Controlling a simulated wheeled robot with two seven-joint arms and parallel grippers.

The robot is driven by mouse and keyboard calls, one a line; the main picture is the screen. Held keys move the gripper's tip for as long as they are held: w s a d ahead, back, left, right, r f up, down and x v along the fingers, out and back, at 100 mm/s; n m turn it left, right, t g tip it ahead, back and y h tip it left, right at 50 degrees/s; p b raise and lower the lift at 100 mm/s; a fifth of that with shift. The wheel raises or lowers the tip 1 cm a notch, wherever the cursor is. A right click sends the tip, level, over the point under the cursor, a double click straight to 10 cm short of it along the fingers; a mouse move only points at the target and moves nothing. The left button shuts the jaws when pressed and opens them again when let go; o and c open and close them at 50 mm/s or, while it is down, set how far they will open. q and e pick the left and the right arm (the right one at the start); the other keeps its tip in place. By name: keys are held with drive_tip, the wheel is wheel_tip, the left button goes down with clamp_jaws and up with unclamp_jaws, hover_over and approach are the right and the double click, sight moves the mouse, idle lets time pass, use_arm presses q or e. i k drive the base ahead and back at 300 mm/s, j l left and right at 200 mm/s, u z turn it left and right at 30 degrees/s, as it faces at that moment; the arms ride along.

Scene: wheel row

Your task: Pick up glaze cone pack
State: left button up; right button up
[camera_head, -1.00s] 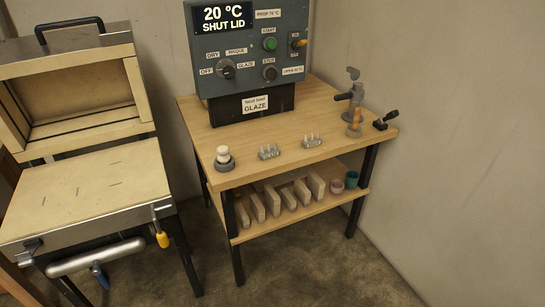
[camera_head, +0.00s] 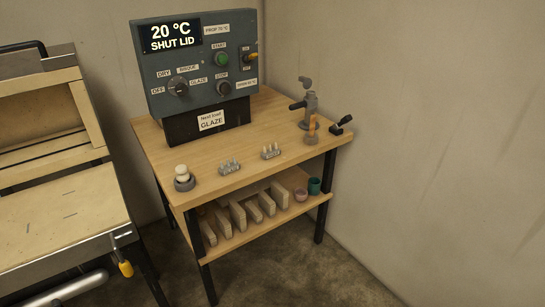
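Two small grey cone packs with pale upright cones stand near the front of the wooden table top. One cone pack (camera_head: 229,168) is left of the other cone pack (camera_head: 270,152). Any marks on them are too small to read, so I cannot tell which is the glaze one. A sign on the black base under the control box reads "Next load GLAZE" (camera_head: 211,121). Neither of my grippers is in view.
The wooden table (camera_head: 235,186) also bears a grey-and-white stacked item (camera_head: 183,178), a torch-like tool (camera_head: 309,110), a small black-handled item (camera_head: 342,126) and the control box (camera_head: 195,65). Boards (camera_head: 250,212) and cups (camera_head: 314,185) fill its lower shelf. The open kiln (camera_head: 60,220) stands left.

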sight(224, 169)
drive_tip(key=i+l+u, duration=0.3)
drive_tip(key=i+l, duration=0.2)
drive_tip(key=i+l+u, duration=0.15)
drive_tip(key=l, duration=0.2)
drive_tip(key=i+l+u, duration=0.3)
drive_tip(key=l, duration=0.4)
drive_tip(key=i+l+u, duration=0.15)
drive_tip(key=i+l, duration=0.15)
drive_tip(key=i+l+u, duration=0.15)
drive_tip(key=l, duration=0.35)
